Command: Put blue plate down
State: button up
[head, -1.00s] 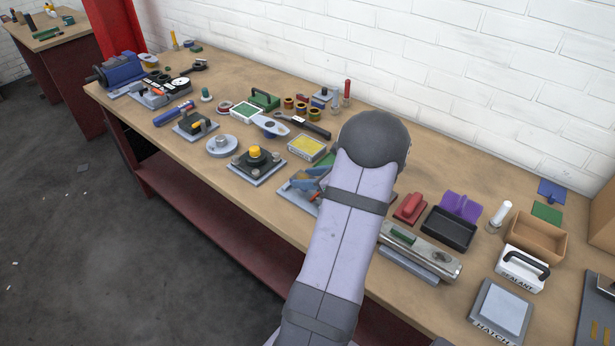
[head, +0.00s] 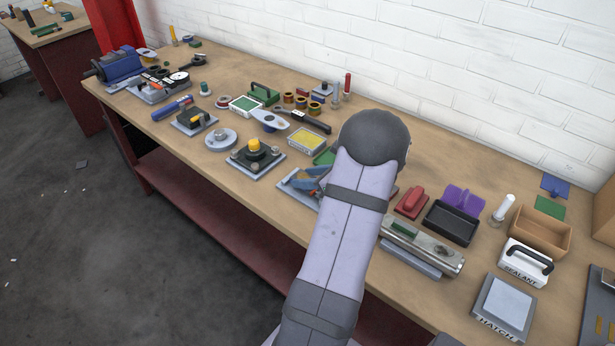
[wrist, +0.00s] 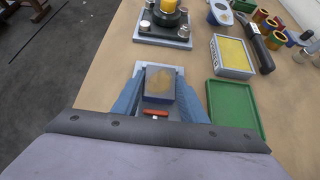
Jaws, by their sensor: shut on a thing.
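My gripper (wrist: 161,92) points down at the bench in the wrist view, with its blue fingers on either side of a small block-like plate. This blue plate (wrist: 160,97) has a dark blue edge and a worn tan face, and the fingers are shut on it. A light grey base (wrist: 140,70) lies under or just beyond it; I cannot tell whether they touch. A small orange-red part (wrist: 156,113) shows on the near side of the plate. In the head view my gripper (head: 309,180) is partly hidden by my arm.
Beside the grey base are a green tray (wrist: 211,108) and a yellow-filled tray (wrist: 217,57). Beyond is a black fixture with a yellow cap (wrist: 171,5). A steel block (head: 425,250) and black tray (head: 450,224) lie right of my arm. The bench's front edge is close.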

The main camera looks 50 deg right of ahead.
jog(key=shift+f, duration=0.3)
jog(key=shift+f+b, duration=0.25)
jog(key=shift+b, duration=0.2)
dwell(0.3)
jog(key=o, duration=1.5)
jog(key=shift+b+v, duration=0.4)
jog(key=shift+v, duration=3.25)
grip_shut()
